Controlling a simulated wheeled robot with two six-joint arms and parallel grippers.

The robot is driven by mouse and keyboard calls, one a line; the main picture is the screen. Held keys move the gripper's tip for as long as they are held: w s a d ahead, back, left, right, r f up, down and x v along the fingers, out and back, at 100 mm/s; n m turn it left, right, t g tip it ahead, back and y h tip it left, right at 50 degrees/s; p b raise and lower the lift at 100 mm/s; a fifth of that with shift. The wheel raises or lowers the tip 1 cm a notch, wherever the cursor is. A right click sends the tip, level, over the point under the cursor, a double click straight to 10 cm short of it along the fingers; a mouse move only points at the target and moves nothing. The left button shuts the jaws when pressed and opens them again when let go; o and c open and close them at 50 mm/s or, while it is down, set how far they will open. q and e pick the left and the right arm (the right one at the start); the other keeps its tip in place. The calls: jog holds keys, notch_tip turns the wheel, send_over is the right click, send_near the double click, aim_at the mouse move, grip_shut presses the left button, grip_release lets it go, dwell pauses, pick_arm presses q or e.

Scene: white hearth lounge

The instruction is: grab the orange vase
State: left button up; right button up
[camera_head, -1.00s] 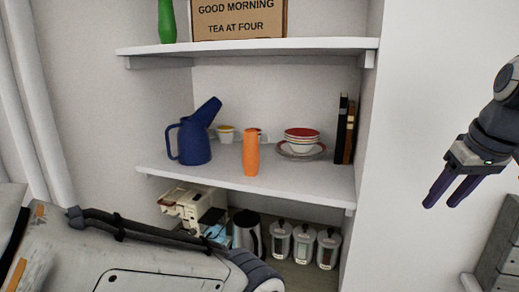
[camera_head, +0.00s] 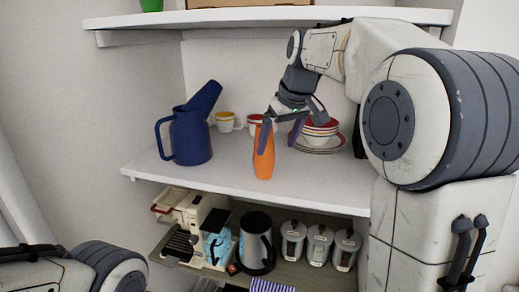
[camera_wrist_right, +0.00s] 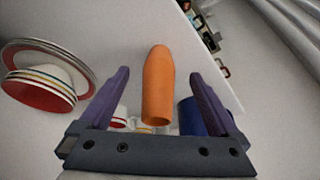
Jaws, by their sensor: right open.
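The orange vase (camera_head: 264,158) stands upright near the front edge of the middle shelf (camera_head: 225,178). My right gripper (camera_head: 280,140) is at the upper part of the vase, with its fingers apart. In the right wrist view the vase (camera_wrist_right: 158,86) shows between the two open fingers (camera_wrist_right: 158,100), with a gap on either side and no contact visible. Part of the vase's upper end is hidden by a finger in the head view. The left gripper is not in view; only part of my left arm shows at lower left.
A blue watering jug (camera_head: 190,138) stands left of the vase, with cups (camera_head: 225,121) behind. Stacked bowls (camera_head: 320,132) on a plate sit close right of the gripper. An upper shelf (camera_head: 260,18) is above. The lower shelf holds a coffee machine (camera_head: 190,215), a kettle (camera_head: 256,243) and jars (camera_head: 318,243).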

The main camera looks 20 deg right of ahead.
aim_at(269, 140)
jog(key=shift+w+a+p, duration=0.25)
jog(key=shift+w+p, duration=0.05)
jog(key=shift+w, duration=0.75)
jog(key=shift+w+a+p, duration=0.1)
jog(key=shift+w+p, duration=0.25)
jog(key=shift+w, duration=0.2)
jog(key=w, duration=0.1)
jog(key=w+f+p, duration=0.1)
jog(key=w+f, duration=0.1)
jog(key=shift+w+a+p, duration=0.35)
jog(key=shift+w+p, duration=0.05)
jog(key=shift+w+f, duration=0.15)
jog(key=shift+f, duration=0.3)
grip_shut()
